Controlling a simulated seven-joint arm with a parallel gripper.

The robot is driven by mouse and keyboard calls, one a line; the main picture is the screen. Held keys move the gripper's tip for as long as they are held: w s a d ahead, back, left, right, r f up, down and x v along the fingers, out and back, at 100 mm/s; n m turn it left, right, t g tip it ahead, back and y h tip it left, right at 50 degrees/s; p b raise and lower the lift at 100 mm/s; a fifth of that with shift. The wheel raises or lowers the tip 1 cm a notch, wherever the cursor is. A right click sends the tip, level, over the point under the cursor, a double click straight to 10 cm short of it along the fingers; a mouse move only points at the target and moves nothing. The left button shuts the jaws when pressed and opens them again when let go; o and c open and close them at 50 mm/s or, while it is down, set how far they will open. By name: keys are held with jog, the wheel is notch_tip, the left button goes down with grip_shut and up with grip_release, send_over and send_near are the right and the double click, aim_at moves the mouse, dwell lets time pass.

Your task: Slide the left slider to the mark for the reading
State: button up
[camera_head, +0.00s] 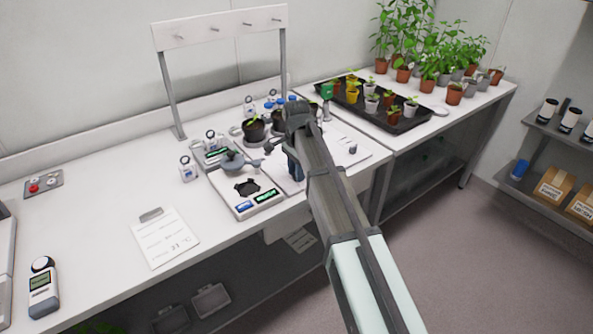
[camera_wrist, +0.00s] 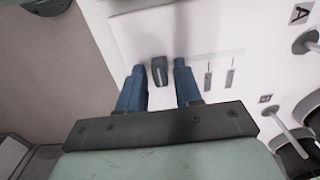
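A dark slider knob (camera_wrist: 159,72) stands on a white panel (camera_wrist: 135,35) in the wrist view. My gripper (camera_wrist: 160,82) is open, with one blue finger on each side of the knob and a visible gap to both. In the head view my gripper (camera_head: 294,165) is low over the bench, and my arm hides much of what is around it. Another small dark knob (camera_head: 352,149) shows on the white panel (camera_head: 338,138) to the right of my arm. A paper card (camera_head: 165,237) with a reading that looks like 21 °C lies on the bench.
A black plant tray (camera_head: 405,121) is at the right. In the wrist view, posts with labels A (camera_wrist: 299,13) and B (camera_wrist: 265,99) are close on the right.

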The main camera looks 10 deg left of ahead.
grip_shut()
dwell(0.4)
jog(key=w+a, duration=0.4)
jog(key=shift+w+a, duration=0.2)
jog(key=shift+w, duration=0.05)
jog(key=shift+s+d, duration=0.1)
jog(key=shift+o, duration=1)
grip_release()
jog(key=shift+r, duration=0.1)
notch_tip(320, 180, up, 14)
